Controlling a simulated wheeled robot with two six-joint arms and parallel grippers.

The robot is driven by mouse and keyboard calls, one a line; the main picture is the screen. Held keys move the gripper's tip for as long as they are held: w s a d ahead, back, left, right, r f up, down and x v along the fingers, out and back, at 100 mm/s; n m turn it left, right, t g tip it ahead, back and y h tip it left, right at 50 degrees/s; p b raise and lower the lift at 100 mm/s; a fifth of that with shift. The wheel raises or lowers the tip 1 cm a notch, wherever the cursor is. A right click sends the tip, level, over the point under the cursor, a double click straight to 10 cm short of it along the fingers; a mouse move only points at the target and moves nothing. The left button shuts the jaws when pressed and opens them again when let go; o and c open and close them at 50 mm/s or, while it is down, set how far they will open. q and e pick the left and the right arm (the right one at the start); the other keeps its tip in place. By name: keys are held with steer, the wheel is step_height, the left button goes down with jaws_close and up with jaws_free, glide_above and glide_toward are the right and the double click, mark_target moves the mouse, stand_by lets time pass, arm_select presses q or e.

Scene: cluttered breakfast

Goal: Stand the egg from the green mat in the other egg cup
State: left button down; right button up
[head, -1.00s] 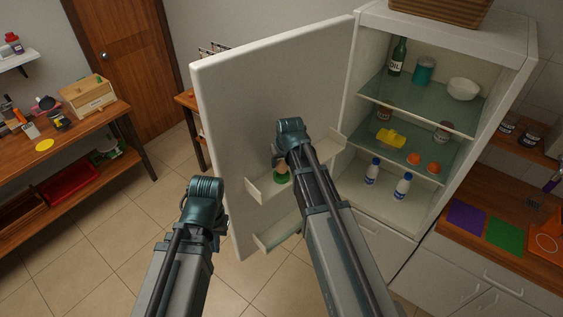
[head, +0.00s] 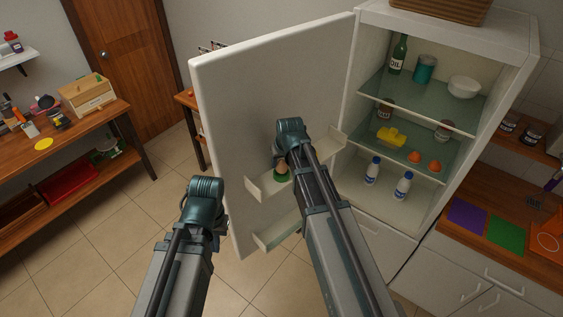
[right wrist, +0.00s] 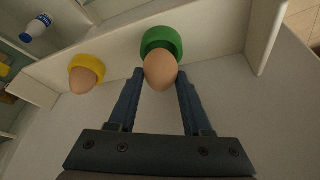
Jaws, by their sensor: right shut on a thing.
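The egg (right wrist: 160,71) is brown and stands between the two fingers of my right gripper (right wrist: 160,76), which is shut on it. It is at the mouth of the green egg cup (right wrist: 163,40) on the fridge door shelf; I cannot tell whether it is fully seated. A second egg (right wrist: 83,81) stands in the yellow egg cup (right wrist: 88,63) on the same shelf. The head view shows the green cup (head: 281,178) beside my right arm. The green mat (head: 505,235) on the counter is bare. My left gripper (head: 205,205) is away from the door, its fingertips hidden.
The open fridge door (head: 240,110) has a raised shelf rim (right wrist: 110,40) and a shelf end wall (right wrist: 264,35) near the green cup. The fridge holds bottles (head: 372,172), a white bowl (head: 464,88) and a yellow object (head: 391,137). A purple mat (head: 467,215) lies beside the green mat.

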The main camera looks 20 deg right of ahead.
steer(key=shift+f+b, duration=0.8)
steer(key=shift+f, duration=0.05)
stand_by(0.6)
steer(key=o, duration=1.1)
steer(key=shift+o, duration=0.4)
steer(key=shift+o, duration=1)
steer(key=shift+r, duration=0.1)
